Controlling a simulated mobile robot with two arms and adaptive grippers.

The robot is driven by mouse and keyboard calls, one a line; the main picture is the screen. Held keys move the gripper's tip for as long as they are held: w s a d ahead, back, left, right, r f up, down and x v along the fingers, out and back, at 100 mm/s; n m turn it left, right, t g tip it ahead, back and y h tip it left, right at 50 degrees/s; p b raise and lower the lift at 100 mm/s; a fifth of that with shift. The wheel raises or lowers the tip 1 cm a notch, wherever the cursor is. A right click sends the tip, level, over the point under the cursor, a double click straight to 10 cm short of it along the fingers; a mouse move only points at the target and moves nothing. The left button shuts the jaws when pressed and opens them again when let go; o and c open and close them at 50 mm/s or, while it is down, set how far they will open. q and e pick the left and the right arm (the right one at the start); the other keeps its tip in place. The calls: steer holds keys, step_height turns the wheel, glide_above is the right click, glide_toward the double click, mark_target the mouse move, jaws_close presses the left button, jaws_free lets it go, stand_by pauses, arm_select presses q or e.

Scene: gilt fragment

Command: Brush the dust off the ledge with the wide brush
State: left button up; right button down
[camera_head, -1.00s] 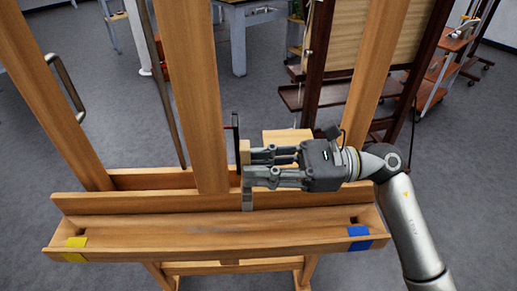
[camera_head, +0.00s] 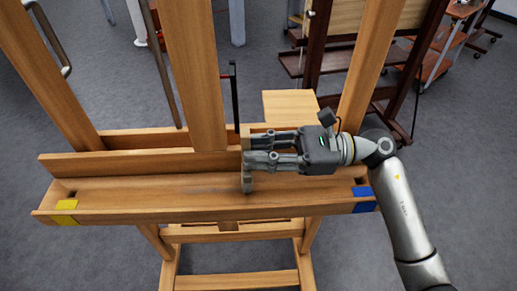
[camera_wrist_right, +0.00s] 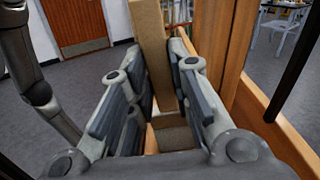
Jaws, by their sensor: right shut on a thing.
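The ledge (camera_head: 120,194) is the long wooden trough across the front of the easel. Yellow tape (camera_head: 66,205) marks its left end and blue tape (camera_head: 363,200) its right end. My right gripper (camera_head: 248,160) is shut on the wide brush (camera_head: 246,142), gripping its flat wooden handle, which also shows between the fingers in the wrist view (camera_wrist_right: 152,50). The brush's grey bristles (camera_head: 247,183) point down at the ledge, right of its middle; whether they touch it I cannot tell. A faint darker smear shows left of the bristles; separate dust grains cannot be made out. My left gripper is out of view.
The easel's central post (camera_head: 197,80) rises behind the ledge, left of the brush. A pale wooden block or panel (camera_head: 290,106) is behind my gripper. A dark easel (camera_head: 318,60) stands farther back. The ledge is clear left of the brush.

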steer(key=shift+f+b, duration=0.4)
steer(key=shift+b, duration=0.05)
stand_by(0.9)
steer(key=shift+a, duration=0.1)
